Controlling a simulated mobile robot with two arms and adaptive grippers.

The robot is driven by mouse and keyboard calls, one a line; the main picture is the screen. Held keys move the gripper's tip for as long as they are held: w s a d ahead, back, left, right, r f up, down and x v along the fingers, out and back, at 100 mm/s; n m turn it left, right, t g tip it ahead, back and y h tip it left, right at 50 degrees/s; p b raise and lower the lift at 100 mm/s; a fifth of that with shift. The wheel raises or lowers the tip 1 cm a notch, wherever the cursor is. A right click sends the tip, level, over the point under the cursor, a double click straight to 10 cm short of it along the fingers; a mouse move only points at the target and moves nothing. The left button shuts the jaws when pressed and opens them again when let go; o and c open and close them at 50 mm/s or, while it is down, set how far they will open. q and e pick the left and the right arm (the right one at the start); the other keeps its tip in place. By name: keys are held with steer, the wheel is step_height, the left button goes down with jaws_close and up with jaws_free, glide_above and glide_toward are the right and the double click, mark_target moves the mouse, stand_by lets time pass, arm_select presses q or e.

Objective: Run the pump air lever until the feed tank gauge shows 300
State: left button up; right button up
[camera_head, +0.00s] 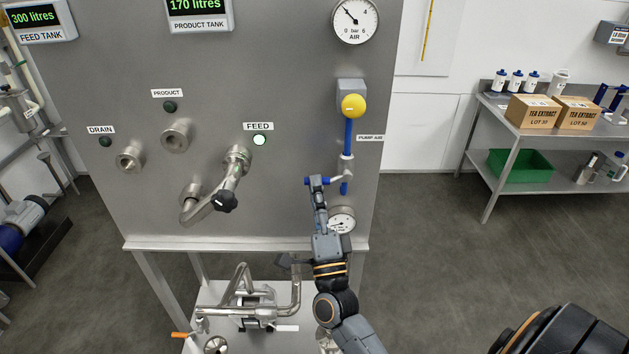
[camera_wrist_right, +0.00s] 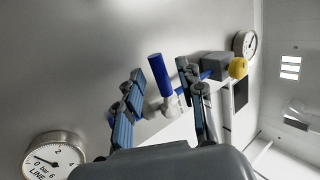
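The feed tank gauge (camera_head: 37,18) reads 300 litres in green digits. The product tank gauge (camera_head: 198,8) reads 170 litres. The pump air lever has a blue handle (camera_wrist_right: 158,70), which sits at the valve (camera_head: 346,168) below the blue air pipe (camera_head: 348,137). In the head view the handle is partly covered by my right gripper (camera_head: 318,182). In the wrist view my right gripper (camera_wrist_right: 163,105) has its fingers spread on either side of the blue handle, with visible gaps. My left gripper is not in view.
The feed lamp (camera_head: 260,140) glows; the drain lamp (camera_head: 105,142) and product lamp (camera_head: 170,107) are dark. A yellow knob (camera_head: 353,105) is above the lever, a line gauge (camera_head: 341,219) below. A bench with boxes (camera_head: 533,111) stands right, with bare floor before it.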

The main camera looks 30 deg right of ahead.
steer(key=v, duration=0.9)
steer(key=shift+s, duration=0.2)
steer(key=shift+f, duration=0.1)
